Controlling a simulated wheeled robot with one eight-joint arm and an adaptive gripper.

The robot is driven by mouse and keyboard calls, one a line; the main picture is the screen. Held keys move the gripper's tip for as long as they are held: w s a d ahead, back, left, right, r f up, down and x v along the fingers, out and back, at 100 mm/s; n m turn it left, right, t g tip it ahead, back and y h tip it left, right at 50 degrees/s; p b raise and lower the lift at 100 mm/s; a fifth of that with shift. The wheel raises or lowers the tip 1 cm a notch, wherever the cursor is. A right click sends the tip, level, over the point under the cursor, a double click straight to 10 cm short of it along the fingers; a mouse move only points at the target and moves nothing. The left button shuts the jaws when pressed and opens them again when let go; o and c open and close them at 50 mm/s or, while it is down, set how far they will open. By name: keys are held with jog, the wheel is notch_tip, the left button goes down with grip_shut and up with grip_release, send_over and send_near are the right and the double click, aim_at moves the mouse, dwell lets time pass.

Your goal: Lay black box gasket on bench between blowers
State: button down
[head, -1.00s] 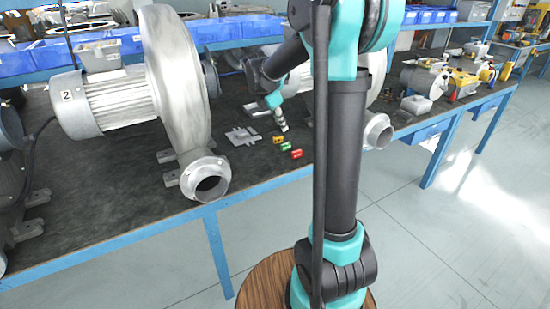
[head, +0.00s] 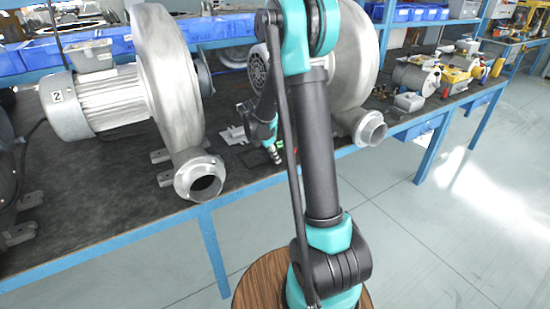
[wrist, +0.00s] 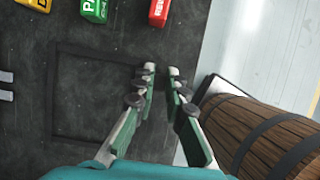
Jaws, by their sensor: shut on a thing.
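The black box gasket (wrist: 53,95) is a thin dark square frame, hard to tell from the dark bench top (head: 90,195) under it in the wrist view. My gripper (wrist: 161,72) is shut on its right side; the tips hide part of that side. I cannot tell whether the frame touches the bench. In the head view my gripper (head: 275,155) is low over the bench between the left blower (head: 178,75), marked 2, and the right blower (head: 355,65).
Yellow (wrist: 40,4), green (wrist: 95,9) and red (wrist: 158,11) labelled blocks lie near the gasket. A grey metal bracket (head: 233,135) lies between the blowers. A wooden barrel-like object (wrist: 260,130) shows beyond the bench edge. Blue bins (head: 225,28) line the back.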

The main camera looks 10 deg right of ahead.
jog(key=shift+f, duration=0.2)
jog(key=c, duration=1.6)
grip_release()
jog(key=shift+o, duration=0.2)
jog(key=v, duration=1.2)
jog(key=s+d+f+m+t+y, duration=0.1)
jog(key=s+f+m, duration=0.3)
jog(key=s+m, duration=0.6)
jog(key=s+d+f+m+t+y, duration=0.1)
jog(key=s+f+m+y, duration=0.2)
jog(key=s+m, duration=0.8)
jog(key=s, duration=0.5)
jog(key=shift+d+f+m+t, duration=0.25)
jog(key=shift+f+m+t, duration=0.05)
jog(key=shift+f+t, duration=0.1)
